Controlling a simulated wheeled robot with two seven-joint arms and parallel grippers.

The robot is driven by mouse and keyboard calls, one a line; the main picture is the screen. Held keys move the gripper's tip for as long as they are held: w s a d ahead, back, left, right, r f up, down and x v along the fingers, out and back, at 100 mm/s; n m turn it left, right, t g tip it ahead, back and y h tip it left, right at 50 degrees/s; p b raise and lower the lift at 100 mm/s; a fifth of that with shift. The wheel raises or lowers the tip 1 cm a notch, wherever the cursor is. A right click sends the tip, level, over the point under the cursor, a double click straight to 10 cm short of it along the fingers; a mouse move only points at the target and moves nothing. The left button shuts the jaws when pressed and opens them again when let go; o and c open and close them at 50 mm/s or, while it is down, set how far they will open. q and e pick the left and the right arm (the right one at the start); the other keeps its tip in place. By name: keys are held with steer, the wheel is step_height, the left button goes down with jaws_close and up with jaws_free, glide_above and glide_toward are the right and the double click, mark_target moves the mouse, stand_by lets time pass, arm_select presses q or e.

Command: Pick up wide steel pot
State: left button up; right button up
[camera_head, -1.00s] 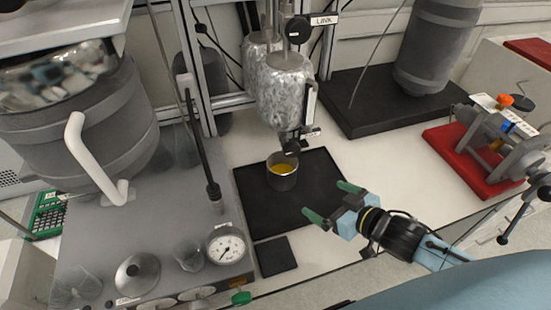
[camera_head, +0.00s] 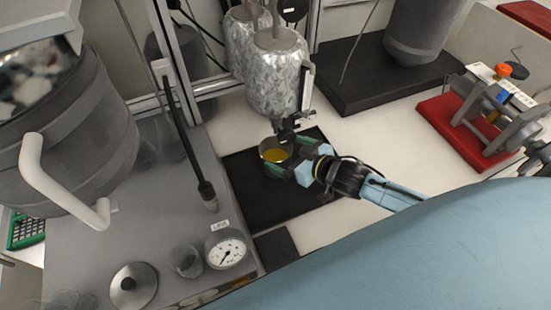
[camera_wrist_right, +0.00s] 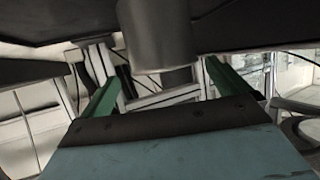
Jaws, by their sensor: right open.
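The wide steel pot (camera_head: 272,156) holds yellow liquid and stands upright on the black mat, below the outlet of a mottled silver vessel (camera_head: 275,80). My right gripper (camera_head: 287,160) is open, low over the mat, at the pot's right front. Its green fingers are spread, one at the pot's near side and one toward its right side. Contact with the wall cannot be told. In the right wrist view a grey cylinder (camera_wrist_right: 155,38), which looks like the pot, sits between the two green fingers. My left gripper is not in view.
The black mat (camera_head: 290,203) is clear in front of the pot. A gauge (camera_head: 226,250), a small glass beaker (camera_head: 186,261) and a metal lid (camera_head: 132,287) are on the grey bench at left. A red-based device (camera_head: 465,132) stands at right. The vessel's outlet hangs close above the gripper.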

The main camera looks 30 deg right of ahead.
mark_target(265, 145)
steer(key=x, duration=0.4)
steer(key=shift+w+a+f, duration=0.1)
steer(key=shift+a+f, duration=0.1)
steer(key=shift+a, duration=0.1)
steer(key=shift+w+a+f, duration=0.1)
steer(key=shift+w+f, duration=0.05)
steer(key=shift+w, duration=0.15)
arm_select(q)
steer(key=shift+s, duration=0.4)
arm_select(e)
steer(key=c, duration=1.2)
steer(key=shift+c, duration=0.6)
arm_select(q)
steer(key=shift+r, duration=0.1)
